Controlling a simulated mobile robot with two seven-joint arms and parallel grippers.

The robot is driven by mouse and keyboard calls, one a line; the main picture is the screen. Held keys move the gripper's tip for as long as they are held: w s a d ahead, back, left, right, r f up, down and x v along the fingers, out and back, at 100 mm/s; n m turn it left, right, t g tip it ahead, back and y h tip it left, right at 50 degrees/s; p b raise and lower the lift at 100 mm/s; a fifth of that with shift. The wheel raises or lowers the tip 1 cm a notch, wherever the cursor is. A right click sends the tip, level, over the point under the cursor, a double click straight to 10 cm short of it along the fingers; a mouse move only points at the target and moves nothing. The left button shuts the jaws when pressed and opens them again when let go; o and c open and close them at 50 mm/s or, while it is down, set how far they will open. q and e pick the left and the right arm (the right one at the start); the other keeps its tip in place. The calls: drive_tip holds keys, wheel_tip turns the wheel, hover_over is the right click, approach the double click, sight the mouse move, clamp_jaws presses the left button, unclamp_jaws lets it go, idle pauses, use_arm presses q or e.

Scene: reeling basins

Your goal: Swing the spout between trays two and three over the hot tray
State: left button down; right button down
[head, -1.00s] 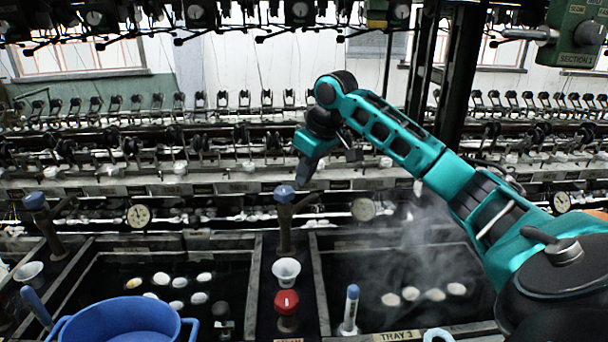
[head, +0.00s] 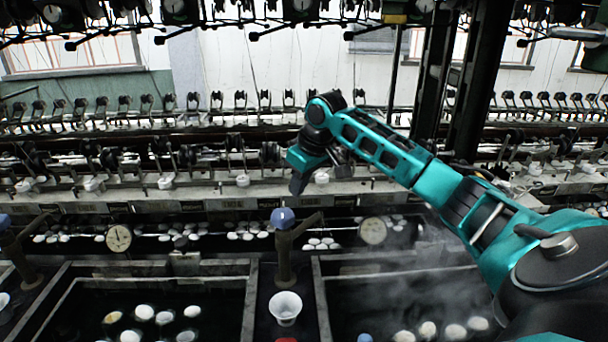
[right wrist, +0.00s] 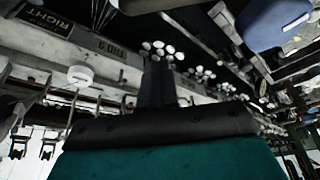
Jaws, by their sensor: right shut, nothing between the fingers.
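The spout (head: 285,255) between the two front trays is a dark upright pipe with a blue knob (head: 283,217) on top. Its short arm points right and slightly away from me. The left tray (head: 252,300) holds white cocoons in dark water. Steam rises over the right tray (head: 322,300), which also holds cocoons. My right gripper (head: 298,184) is shut and empty, pointing down above and just behind the knob, apart from it. In the right wrist view its dark fingers (right wrist: 157,82) are together, and a blue rounded thing, likely the knob (right wrist: 278,25), shows at upper right. My left gripper is out of view.
A white cup (head: 285,307) stands in front of the spout. Dial gauges (head: 118,238) (head: 373,231) sit behind the trays. A machine ledge (head: 200,205) with guides and cocoon troughs runs across the back. Another spout (head: 15,245) stands at far left.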

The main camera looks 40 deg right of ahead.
sight(301, 231)
drive_tip(key=shift+s+d+f, duration=0.1)
drive_tip(key=shift+s+f, duration=0.3)
drive_tip(key=shift+f, duration=0.45)
drive_tip(key=shift+s+d+f, duration=0.1)
drive_tip(key=shift+s+f, duration=0.25)
drive_tip(key=shift+f, duration=0.55)
drive_tip(key=shift+s+f, duration=0.4)
drive_tip(key=shift+f, duration=0.45)
drive_tip(key=shift+a, duration=0.1)
